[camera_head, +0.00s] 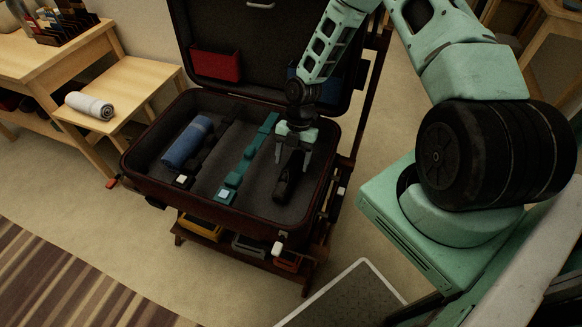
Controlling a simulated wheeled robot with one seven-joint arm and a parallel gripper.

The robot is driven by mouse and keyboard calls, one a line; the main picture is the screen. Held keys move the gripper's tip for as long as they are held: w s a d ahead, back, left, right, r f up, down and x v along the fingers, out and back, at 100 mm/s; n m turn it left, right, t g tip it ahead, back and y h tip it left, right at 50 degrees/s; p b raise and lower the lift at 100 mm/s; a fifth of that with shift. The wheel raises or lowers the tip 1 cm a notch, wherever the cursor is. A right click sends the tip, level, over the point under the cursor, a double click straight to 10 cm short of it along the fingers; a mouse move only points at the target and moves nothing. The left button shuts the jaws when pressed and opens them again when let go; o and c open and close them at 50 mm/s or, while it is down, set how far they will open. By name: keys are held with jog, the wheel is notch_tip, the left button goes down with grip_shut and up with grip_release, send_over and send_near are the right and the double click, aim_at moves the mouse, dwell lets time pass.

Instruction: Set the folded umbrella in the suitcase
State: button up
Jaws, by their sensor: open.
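The open suitcase (146,196) rests on a low wooden stand, its lid raised at the back. A dark, slim item that looks like the folded umbrella (284,186) lies in its right compartment, right of the teal strap. My gripper (292,166) points down into that compartment. Its two fingers are apart, over the far part of the umbrella. Whether the fingers touch it cannot be told. The umbrella's far end is partly hidden by my gripper.
A rolled blue towel (187,142) lies in the left compartment. Teal (247,160) and black (203,152) straps run across the suitcase floor. A red pouch (215,65) is in the lid. A rolled white towel (90,104) lies on a wooden bench (140,80) at left.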

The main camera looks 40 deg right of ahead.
jog(key=v, duration=0.8)
jog(key=s+a+r+m+h, duration=0.2)
jog(key=a+r+m, duration=0.2)
jog(key=a+r, duration=0.45)
jog(key=s+a+r+m+t, duration=0.1)
jog(key=s+a+r+m, duration=0.5)
jog(key=s+r, duration=0.3)
jog(key=s+a+r+m+t+h, duration=0.1)
jog(key=s+a+r+m, duration=0.6)
jog(key=s+r, duration=0.2)
jog(key=shift+s, duration=1.15)
jog(key=shift+a, duration=0.15)
notch_tip(320, 180, up, 7)
jog(key=p, duration=0.7)
